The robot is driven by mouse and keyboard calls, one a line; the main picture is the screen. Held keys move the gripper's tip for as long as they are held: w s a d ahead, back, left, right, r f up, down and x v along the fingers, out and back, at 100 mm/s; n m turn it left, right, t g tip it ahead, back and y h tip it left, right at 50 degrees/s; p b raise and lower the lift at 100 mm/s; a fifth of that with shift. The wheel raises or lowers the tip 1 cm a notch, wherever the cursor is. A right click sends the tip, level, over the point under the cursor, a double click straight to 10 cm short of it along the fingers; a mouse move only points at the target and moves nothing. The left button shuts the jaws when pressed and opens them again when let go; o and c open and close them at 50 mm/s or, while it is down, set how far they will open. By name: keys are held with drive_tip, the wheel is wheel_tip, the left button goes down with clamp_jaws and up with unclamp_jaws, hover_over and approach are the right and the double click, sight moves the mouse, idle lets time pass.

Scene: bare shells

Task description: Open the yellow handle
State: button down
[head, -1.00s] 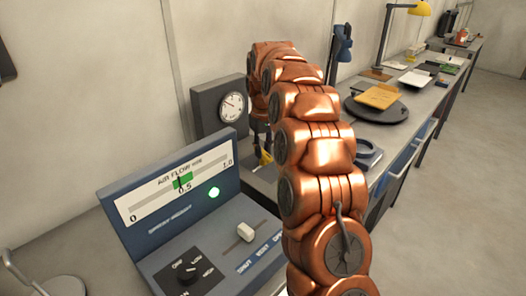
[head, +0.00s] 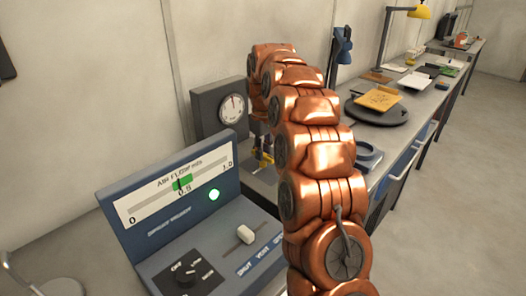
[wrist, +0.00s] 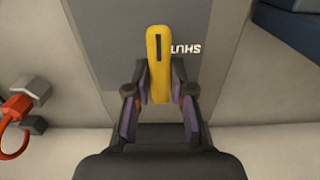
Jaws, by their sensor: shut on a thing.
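The yellow handle (wrist: 158,52) is a long rounded bar with a dark slot, seen close up in the wrist view. It stands over a grey plate (wrist: 110,50) that bears the word SHUT, upside down in that view. My gripper (wrist: 159,92) has one finger on each side of the handle's near end and is shut on it. In the head view only small yellow bits of the handle (head: 268,157) show beside the gauge box. My copper arm hides most of that spot.
A gauge (head: 232,108) stands behind the handle. A blue-grey console (head: 165,229) with a dial, slider and green light is at the near left. A red hooked part (wrist: 14,112) lies left in the wrist view. A turntable with a yellow plate (head: 378,98) is farther right.

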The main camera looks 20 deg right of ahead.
drive_tip(key=c, duration=1)
unclamp_jaws()
drive_tip(key=shift+r, duration=0.15)
drive_tip(key=shift+r, duration=3.6)
drive_tip(key=shift+s, duration=0.1)
